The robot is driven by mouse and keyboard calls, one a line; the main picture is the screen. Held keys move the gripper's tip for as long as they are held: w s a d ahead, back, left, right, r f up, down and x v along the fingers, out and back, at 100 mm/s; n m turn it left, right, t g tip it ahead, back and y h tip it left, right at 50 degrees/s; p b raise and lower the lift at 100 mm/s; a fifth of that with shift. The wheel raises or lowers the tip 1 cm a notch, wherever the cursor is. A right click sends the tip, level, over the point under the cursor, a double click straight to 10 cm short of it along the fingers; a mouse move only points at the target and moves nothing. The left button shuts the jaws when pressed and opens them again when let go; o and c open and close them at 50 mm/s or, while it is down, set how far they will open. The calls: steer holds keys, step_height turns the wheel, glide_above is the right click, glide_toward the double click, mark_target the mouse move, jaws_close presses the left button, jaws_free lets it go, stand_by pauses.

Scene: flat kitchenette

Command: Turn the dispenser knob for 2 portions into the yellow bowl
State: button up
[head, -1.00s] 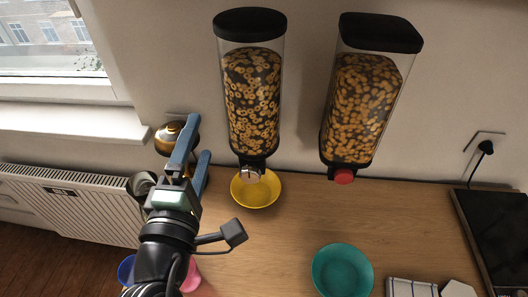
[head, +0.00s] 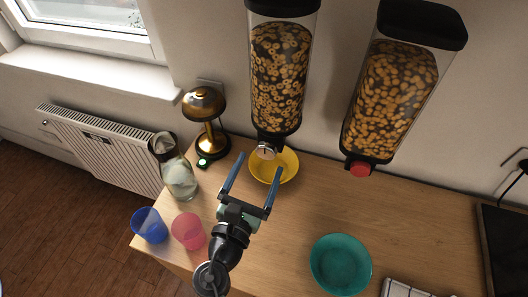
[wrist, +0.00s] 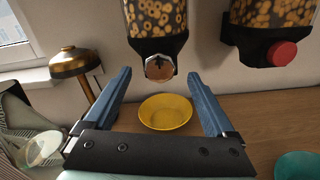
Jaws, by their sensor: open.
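The left dispenser (head: 279,80) is filled with ring-shaped cereal and hangs on the wall. Its silvery knob (head: 266,151) is at the bottom front; the knob also shows in the wrist view (wrist: 159,68). The yellow bowl (head: 289,173) stands on the counter below it and looks empty in the wrist view (wrist: 165,112). My gripper (head: 257,166) is open and empty, in front of the knob and bowl. In the wrist view its blue fingers stand wide apart, with the knob and bowl framed between them. The fingers touch neither, as far as I can tell.
A second dispenser (head: 393,92) with a red knob (head: 360,169) hangs to the right. A teal bowl (head: 340,264) stands front right. A brass lamp (head: 206,115), a glass carafe (head: 176,170), a blue cup (head: 149,225) and a pink cup (head: 188,231) stand left.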

mark_target(267, 156)
steer(key=shift+x, duration=2)
steer(key=c, duration=1.4)
steer(key=shift+m, duration=0.3)
steer(key=m+b, duration=0.2)
steer(key=m, duration=0.1)
steer(key=m+b, duration=0.1)
steer(key=shift+d+f, duration=0.15)
steer(key=shift+f, duration=0.1)
steer(key=m+b, duration=0.3)
steer(key=m, duration=0.2)
steer(key=m+b, duration=0.3)
steer(key=m, duration=0.1)
steer(key=shift+f+b, duration=0.1)
steer(key=shift+b, duration=0.2)
steer(key=shift+m+b, duration=1.15)
steer(key=shift+m, duration=0.65)
